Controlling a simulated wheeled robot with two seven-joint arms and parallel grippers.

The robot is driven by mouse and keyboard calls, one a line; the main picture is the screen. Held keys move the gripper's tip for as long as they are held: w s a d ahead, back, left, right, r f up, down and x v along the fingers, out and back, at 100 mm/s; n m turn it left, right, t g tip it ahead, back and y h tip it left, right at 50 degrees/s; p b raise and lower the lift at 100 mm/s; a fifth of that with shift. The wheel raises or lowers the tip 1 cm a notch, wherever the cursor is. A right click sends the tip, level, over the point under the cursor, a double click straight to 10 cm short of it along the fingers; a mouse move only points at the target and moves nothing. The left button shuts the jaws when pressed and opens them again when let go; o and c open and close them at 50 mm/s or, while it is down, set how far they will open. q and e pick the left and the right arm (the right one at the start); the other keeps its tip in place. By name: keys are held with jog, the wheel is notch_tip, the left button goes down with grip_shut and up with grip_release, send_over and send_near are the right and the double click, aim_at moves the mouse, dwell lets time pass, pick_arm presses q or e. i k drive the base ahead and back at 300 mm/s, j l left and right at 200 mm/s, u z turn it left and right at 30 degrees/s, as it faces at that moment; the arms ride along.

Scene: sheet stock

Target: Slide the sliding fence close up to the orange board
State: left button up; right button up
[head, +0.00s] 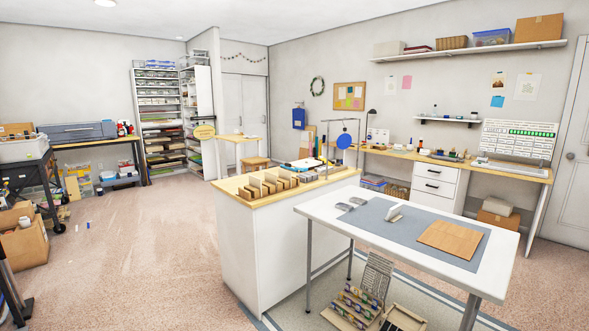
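Neither of my grippers is in view. A flat, orange-brown wooden board (453,239) lies on a grey-blue mat (415,243) on the white table. A small pale upright piece (393,213) stands on the mat, left of that board and apart from it.
The white table (495,225) adjoins the white island (262,250) at centre right. Open carpet (150,250) lies left of the island. Cardboard boxes (22,240) are at far left.

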aim_at(287, 166)
jog(key=i+j+u, duration=0.75)
jog(key=i, duration=0.25)
jog(key=i+j+u, duration=0.2)
jog(key=i+u, duration=0.2)
jog(key=i, duration=0.15)
jog(key=i+u, duration=0.35)
jog(key=i, duration=0.2)
jog(key=i+z, duration=0.1)
jog(key=i, duration=0.4)
jog(key=i+z, duration=0.1)
jog(key=i, duration=0.45)
jog(key=i+j+z, duration=0.1)
jog(key=i, duration=0.4)
jog(key=i+j+z, duration=0.1)
jog(key=i, duration=0.4)
jog(key=i+j+z, duration=0.1)
jog(key=i, duration=0.45)
jog(key=i+j+z, duration=0.1)
jog(key=i+j, duration=0.15)
jog(key=i, duration=0.25)
jog(key=i+l+z, duration=0.15)
jog(key=i+z, duration=0.3)
jog(key=i, duration=0.2)
jog(key=i+z, duration=0.5)
jog(key=i, duration=0.15)
jog(key=i+j+z, duration=0.45)
jog(key=i, duration=0.15)
jog(key=l, duration=0.1)
